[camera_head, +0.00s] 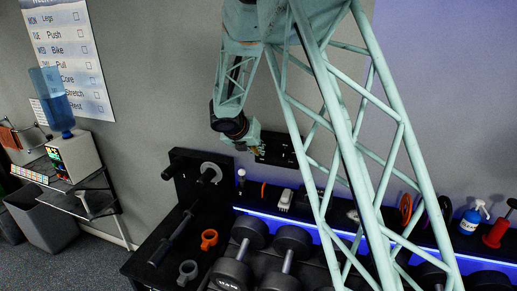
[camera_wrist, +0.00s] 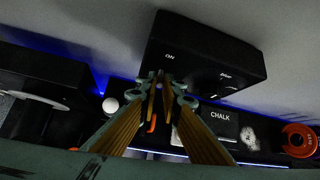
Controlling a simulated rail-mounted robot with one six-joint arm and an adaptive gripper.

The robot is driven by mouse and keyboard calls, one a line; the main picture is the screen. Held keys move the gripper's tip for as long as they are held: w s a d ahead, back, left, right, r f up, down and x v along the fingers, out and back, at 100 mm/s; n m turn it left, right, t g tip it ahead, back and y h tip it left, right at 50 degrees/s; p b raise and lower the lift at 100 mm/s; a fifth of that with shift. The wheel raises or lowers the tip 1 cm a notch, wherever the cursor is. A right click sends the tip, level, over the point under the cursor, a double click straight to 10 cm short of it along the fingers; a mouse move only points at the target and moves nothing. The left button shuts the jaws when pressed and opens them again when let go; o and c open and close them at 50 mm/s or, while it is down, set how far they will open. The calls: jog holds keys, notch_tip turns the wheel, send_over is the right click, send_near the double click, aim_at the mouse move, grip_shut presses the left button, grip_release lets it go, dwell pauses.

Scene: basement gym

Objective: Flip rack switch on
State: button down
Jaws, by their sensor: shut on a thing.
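The rack switch box (camera_wrist: 205,52) is a black box on the grey wall, with an "ON" label at its left and small marks at its right. It also shows in the head view (camera_head: 280,147), partly behind my arm. My gripper (camera_wrist: 163,82) is at the box's lower left part, just below the "ON" label. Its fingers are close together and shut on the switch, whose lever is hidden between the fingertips. In the head view my gripper (camera_head: 254,142) reaches the box's left side.
A black shelf with a blue light strip (camera_head: 330,227) runs below the box. Dumbbells (camera_head: 287,250) and a black bar stand (camera_head: 178,225) are lower down. A water jug (camera_head: 52,100) stands left.

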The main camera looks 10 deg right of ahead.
jog(key=shift+w+d+r+g+y+p, duration=0.1)
jog(key=shift+w+r+g+y+p, duration=0.15)
jog(key=shift+g+y+p, duration=0.3)
jog(key=shift+w+d+r+g+y+p, duration=0.1)
jog(key=shift+r+g+y+p, duration=0.2)
jog(key=shift+g, duration=0.35)
dwell(0.4)
jog(key=c, duration=2.8)
grip_release()
jog(key=shift+r, duration=0.1)
jog(key=shift+v, duration=5.9)
jog(key=shift+s, duration=0.15)
